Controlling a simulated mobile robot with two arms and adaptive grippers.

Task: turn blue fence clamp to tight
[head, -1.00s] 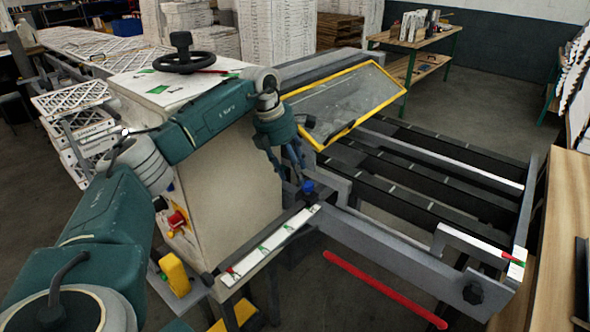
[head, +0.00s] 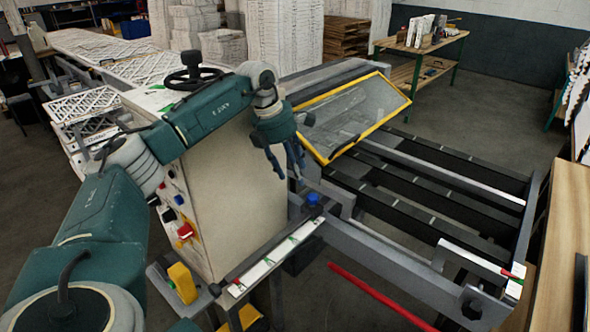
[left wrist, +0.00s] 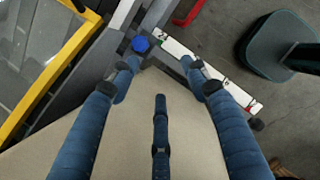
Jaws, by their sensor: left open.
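The blue fence clamp (head: 313,199) is a small blue knob at the far end of a white scale strip with green and red marks (head: 272,259). My left gripper (head: 287,172) is open and empty, above and a little left of the clamp, not touching it. In the left wrist view the clamp (left wrist: 141,44) lies beyond the fingertips, close to the tip of the left finger. My left gripper's fingers (left wrist: 160,66) are spread there, with a third finger in the lower middle. My right gripper is not in view.
A cream machine body (head: 240,200) with a black handwheel (head: 192,66) stands beside my left arm. A yellow-framed clear guard (head: 350,110) is tilted up behind the clamp. A long red bar (head: 375,293) and dark rails (head: 430,190) extend to the right.

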